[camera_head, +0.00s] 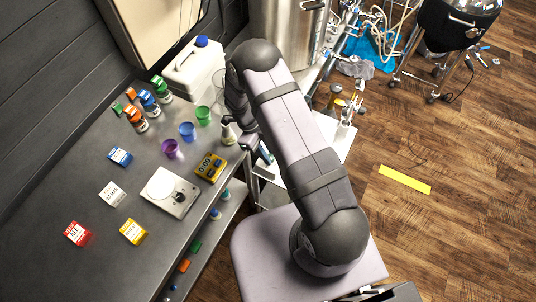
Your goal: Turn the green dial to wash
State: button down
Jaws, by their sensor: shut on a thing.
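I cannot make out the green dial or its wash mark in the head view. My arm reaches up from its base, bends at the top and comes down at the bench's right edge. Only a small dark part of my gripper (265,154) shows there, beside the upper arm. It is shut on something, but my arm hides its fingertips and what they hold.
The steel bench (60,185) holds a white scale (170,191), a yellow timer (211,167), small coloured cups, bottles, packets and a white jug (194,68). A steel vessel (285,35) stands behind my arm. The wooden floor (450,150) at right is mostly clear.

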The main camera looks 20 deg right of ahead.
jog(key=shift+d+m, duration=0.1)
jog(key=shift+m, duration=0.5)
jog(key=shift+y, duration=0.3)
jog(key=c, duration=1.5)
grip_release()
jog(key=shift+c, duration=0.2)
